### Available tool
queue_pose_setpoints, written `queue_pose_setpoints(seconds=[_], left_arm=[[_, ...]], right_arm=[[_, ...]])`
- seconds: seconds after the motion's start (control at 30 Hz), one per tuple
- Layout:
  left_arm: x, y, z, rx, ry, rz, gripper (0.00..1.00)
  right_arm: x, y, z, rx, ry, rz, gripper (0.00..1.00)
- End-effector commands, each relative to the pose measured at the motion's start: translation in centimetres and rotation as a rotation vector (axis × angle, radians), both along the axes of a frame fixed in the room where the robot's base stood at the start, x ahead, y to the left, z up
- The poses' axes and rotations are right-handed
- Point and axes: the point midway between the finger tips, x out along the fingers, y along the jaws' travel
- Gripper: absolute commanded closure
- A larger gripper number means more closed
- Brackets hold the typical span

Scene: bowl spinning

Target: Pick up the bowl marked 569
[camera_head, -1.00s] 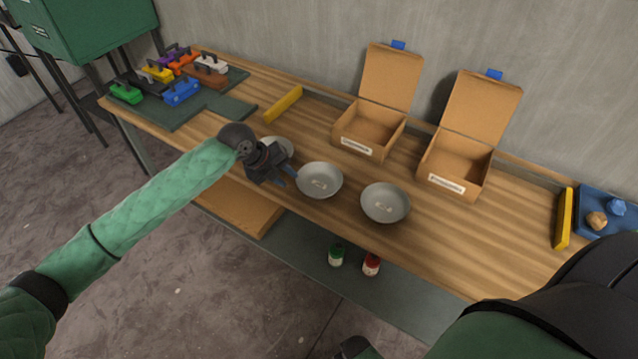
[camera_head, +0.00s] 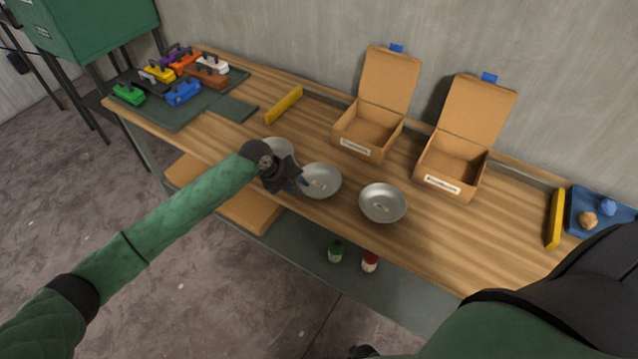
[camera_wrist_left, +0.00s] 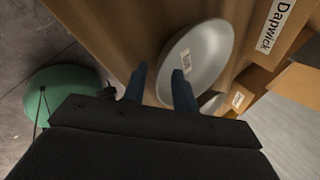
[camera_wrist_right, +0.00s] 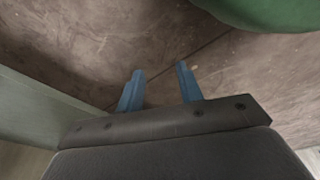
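Three grey bowls stand in a row on the wooden table: a left bowl (camera_head: 279,148), partly hidden by my left gripper, a middle bowl (camera_head: 325,182) and a right bowl (camera_head: 382,203). Each marking is too small to read. My left gripper (camera_head: 302,183) is at the left rim of the middle bowl. In the left wrist view its blue fingers (camera_wrist_left: 158,70) are apart, with the near rim of a labelled bowl (camera_wrist_left: 208,55) seen between them. I cannot tell whether they touch it. My right gripper (camera_wrist_right: 160,78) is open and empty above the floor.
Two open cardboard boxes (camera_head: 366,131) (camera_head: 449,166) stand behind the bowls. Yellow bars (camera_head: 284,104) (camera_head: 555,219) lie left and right. Several coloured toolbox-like items (camera_head: 182,92) fill the left end. Green and red bottles (camera_head: 335,251) (camera_head: 370,261) sit below the tabletop.

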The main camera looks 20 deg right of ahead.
Motion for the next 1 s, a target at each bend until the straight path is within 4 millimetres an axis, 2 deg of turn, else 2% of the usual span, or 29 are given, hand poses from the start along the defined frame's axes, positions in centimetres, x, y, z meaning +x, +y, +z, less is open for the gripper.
queue_pose_setpoints(seconds=[0.17, 0.3, 0.83, 1.0], left_arm=[[0.0, 0.0, 0.0, 0.0, 0.0, 0.0, 0.74], [0.0, 0.0, 0.0, 0.0, 0.0, 0.0, 1.0], [0.1, 0.0, 0.6, -0.002, -0.002, -0.001, 1.0], [0.1, 0.0, 2.1, -0.002, -0.002, -0.001, 1.0]], right_arm=[[0.0, 0.0, 0.0, 0.0, 0.0, 0.0, 0.64], [0.0, 0.0, 0.0, 0.0, 0.0, 0.0, 0.64], [0.2, -0.1, -0.2, -0.003, 0.012, -0.001, 0.64], [1.1, 1.5, 2.1, 0.012, 0.018, -0.007, 0.64]])
